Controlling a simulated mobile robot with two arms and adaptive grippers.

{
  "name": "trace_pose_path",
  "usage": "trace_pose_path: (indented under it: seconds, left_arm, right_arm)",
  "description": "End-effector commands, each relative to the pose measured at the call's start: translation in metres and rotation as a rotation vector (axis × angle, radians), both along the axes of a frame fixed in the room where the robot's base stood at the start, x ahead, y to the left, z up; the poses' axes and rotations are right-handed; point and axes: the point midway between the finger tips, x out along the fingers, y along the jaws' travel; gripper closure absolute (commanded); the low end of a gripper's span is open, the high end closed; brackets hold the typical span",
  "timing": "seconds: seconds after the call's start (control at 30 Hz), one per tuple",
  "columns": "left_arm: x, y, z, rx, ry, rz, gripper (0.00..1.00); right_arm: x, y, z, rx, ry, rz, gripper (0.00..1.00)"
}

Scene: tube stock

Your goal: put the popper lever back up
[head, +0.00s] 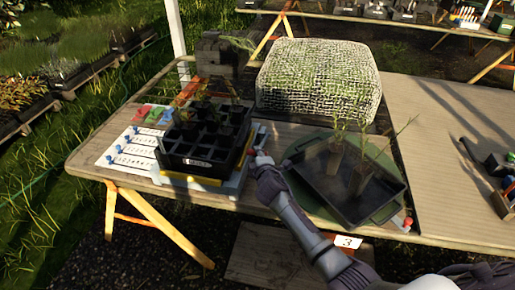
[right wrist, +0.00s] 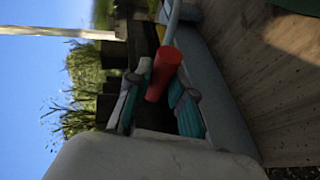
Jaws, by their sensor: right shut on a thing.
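The popper (head: 228,186) stands on the wooden table with a black multi-cell tray (head: 185,160) on it. Its lever shows as a red grip (right wrist: 163,74) on a grey bar (right wrist: 173,22) in the right wrist view; in the head view a small bit of red (head: 251,152) shows at the popper's right side. My right gripper (head: 261,160) is at that side, shut on the red grip, with its teal-padded fingers (right wrist: 158,98) on either side of it. My fingers partly hide the grip. My left gripper is in neither view.
A netted block (head: 320,75) is behind. Cards with coloured pegs (head: 125,150) lie left of the popper.

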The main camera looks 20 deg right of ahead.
Motion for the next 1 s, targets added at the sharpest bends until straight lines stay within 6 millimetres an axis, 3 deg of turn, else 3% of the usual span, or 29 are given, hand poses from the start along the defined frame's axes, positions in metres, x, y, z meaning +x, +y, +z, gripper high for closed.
trace_pose_path:
  seconds: [0.03,0.27,0.5,0.7,1.0]
  left_arm:
    - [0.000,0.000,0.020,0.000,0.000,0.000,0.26]
    - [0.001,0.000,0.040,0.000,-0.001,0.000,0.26]
    - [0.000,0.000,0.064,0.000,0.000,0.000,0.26]
    - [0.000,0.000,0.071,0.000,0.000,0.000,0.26]
    - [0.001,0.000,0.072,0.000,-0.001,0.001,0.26]
  right_arm:
    - [0.003,-0.001,0.018,0.007,0.008,0.002,1.00]
    - [0.013,-0.008,0.039,0.016,0.021,0.001,1.00]
    - [0.037,-0.025,0.078,0.013,0.019,0.000,1.00]
    - [0.058,-0.039,0.100,0.011,0.018,0.001,1.00]
    - [0.079,-0.053,0.115,0.010,0.020,0.002,1.00]
